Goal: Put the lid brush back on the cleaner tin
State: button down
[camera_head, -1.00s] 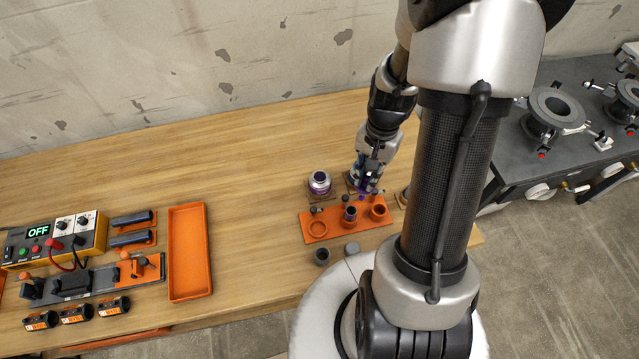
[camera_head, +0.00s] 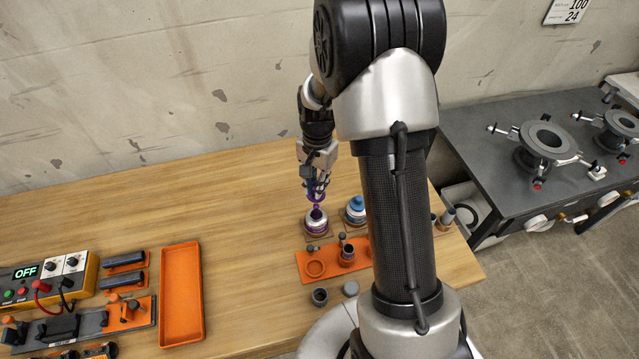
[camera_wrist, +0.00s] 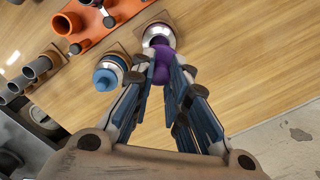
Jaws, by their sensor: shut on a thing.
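My gripper (camera_head: 316,190) is shut on the purple lid brush, which shows between the fingers in the wrist view (camera_wrist: 161,62). The brush's purple lower part (camera_head: 316,207) points down toward the cleaner tin. The cleaner tin (camera_head: 317,228) is silver with a purple label and a dark open mouth, and it stands on a small square mat. In the wrist view the tin (camera_wrist: 165,34) is partly hidden behind the purple lid. The brush is over the tin's mouth; I cannot tell whether its tip is inside.
A blue-capped tin (camera_head: 355,210) stands close to the right of the cleaner tin. In front is an orange rack (camera_head: 306,270) with pipe fittings. A dark cup (camera_head: 320,297) and a grey disc (camera_head: 351,289) lie nearer. An orange tray (camera_head: 181,295) is left; the table behind is clear.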

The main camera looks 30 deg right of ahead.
aim_at(316, 205)
jog(key=shift+f+b, duration=0.6)
jog(key=shift+f, duration=0.45)
jog(key=shift+f, duration=0.35)
jog(key=shift+f+b, duration=0.35)
jog(key=shift+f, duration=0.1)
jog(key=shift+f, duration=0.1)
jog(key=shift+f+b, duration=0.75)
jog(key=shift+f, duration=0.25)
jog(key=shift+f+b, duration=0.7)
jog(key=shift+f, duration=0.45)
jog(key=shift+f, duration=0.15)
jog(key=shift+f+b, duration=0.4)
jog(key=shift+f, duration=0.05)
